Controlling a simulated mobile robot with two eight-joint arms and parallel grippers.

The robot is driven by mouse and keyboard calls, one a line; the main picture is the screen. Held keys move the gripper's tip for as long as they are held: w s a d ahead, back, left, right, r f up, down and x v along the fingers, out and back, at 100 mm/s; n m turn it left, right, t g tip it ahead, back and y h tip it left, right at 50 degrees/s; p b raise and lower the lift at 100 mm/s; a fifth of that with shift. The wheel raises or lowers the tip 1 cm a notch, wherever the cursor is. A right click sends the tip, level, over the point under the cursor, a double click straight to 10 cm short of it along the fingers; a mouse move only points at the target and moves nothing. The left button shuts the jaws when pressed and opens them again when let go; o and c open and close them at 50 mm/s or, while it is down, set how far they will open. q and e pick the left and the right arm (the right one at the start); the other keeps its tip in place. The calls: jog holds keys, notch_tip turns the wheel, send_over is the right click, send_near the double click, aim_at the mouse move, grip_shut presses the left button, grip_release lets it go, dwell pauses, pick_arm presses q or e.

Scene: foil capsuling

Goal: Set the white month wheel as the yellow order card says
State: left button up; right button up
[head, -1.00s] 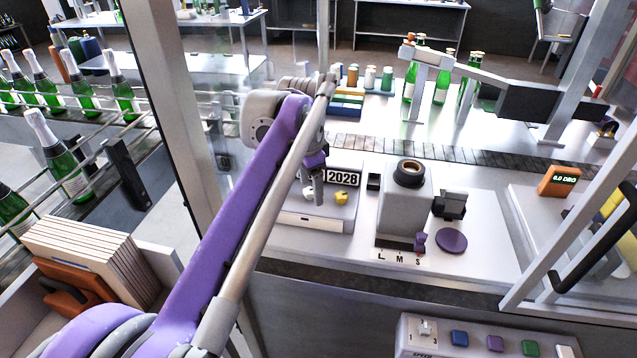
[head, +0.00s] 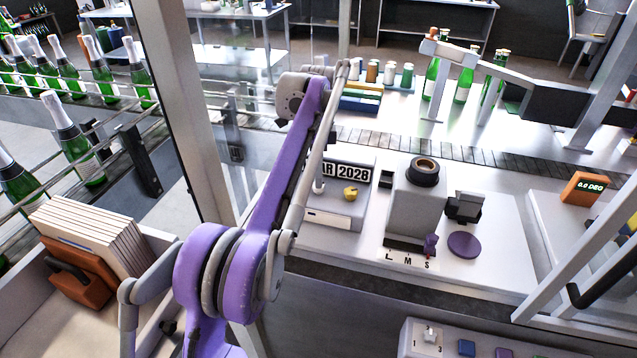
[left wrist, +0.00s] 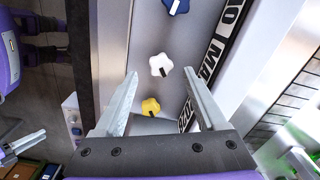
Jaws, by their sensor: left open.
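The white month wheel (left wrist: 161,65) is a small lobed knob with a dark mark, on the grey date box (head: 339,212). It shows only in part beside my arm in the head view. My left gripper (left wrist: 160,74) is open above the box. In the left wrist view the white wheel appears between its fingertips, with gaps on both sides; I cannot tell the height. The yellow wheel (left wrist: 150,105) and blue wheel (left wrist: 177,6) sit on either side of it. The date display (head: 347,173) reads "AR 2028", its left part hidden. I cannot make out a yellow order card.
A grey block with a dark ring (head: 422,172) and a purple disc (head: 464,245) stand right of the box. A conveyor (head: 440,145) runs behind. A frame post (head: 183,110) stands left of my arm. A grey finger-like part (left wrist: 22,142) shows at the wrist view's left edge.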

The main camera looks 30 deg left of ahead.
pick_arm(q)
jog(key=shift+f, duration=1.7)
grip_shut()
